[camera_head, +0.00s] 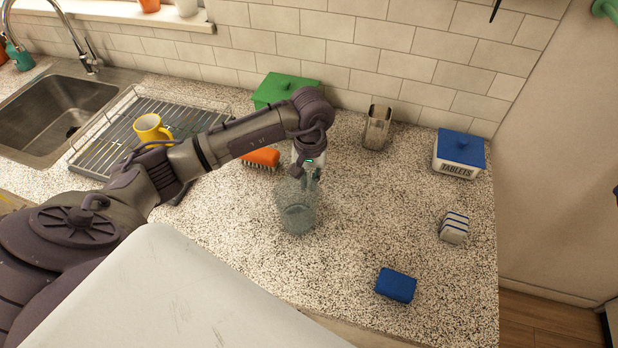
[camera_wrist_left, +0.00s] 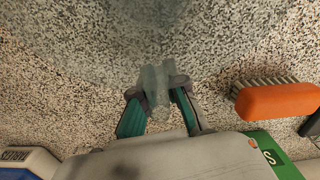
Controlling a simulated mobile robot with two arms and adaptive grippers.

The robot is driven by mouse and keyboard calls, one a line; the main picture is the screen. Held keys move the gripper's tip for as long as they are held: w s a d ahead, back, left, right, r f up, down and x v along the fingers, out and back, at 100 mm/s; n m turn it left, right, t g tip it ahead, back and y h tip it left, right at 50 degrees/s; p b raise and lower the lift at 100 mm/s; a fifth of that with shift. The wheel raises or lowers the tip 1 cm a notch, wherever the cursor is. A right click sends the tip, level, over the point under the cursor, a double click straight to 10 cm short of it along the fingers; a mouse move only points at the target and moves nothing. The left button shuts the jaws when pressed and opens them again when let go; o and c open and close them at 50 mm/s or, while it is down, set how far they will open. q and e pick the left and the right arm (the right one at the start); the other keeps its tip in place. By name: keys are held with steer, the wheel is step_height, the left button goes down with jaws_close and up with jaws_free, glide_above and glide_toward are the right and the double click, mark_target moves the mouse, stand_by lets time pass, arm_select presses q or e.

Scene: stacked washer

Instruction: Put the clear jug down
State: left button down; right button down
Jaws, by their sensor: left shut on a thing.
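The clear jug (camera_head: 297,210) is a see-through, slightly bluish glass vessel in the middle of the speckled worktop (camera_head: 350,262) in the head view. It looks upright, at or just above the surface; I cannot tell whether its base touches. My left gripper (camera_head: 308,175) reaches over it from behind and is shut on it. In the left wrist view the fingertips (camera_wrist_left: 158,95) close on a glass part, apparently the handle (camera_wrist_left: 154,78). The jug's faint body fills the top of that view. My right gripper is not in view.
An orange brush (camera_head: 261,158) and green tub (camera_head: 285,90) stand behind the jug. A metal holder (camera_head: 377,128), tablets box (camera_head: 458,155), striped block (camera_head: 454,227) and blue sponge (camera_head: 396,285) lie to the right. The yellow mug (camera_head: 151,129) is on the rack. Worktop around the jug is clear.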

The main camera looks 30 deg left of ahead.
arm_select(q)
steer(key=shift+f, duration=0.1)
steer(key=c, duration=1.7)
jaws_free()
steer(key=o, duration=0.5)
steer(key=shift+r, duration=0.2)
steer(key=shift+w+r, duration=0.1)
steer(key=shift+r, duration=0.15)
step_height(320, 180, up, 11)
steer(key=b, duration=0.4)
steer(key=shift+r, duration=0.2)
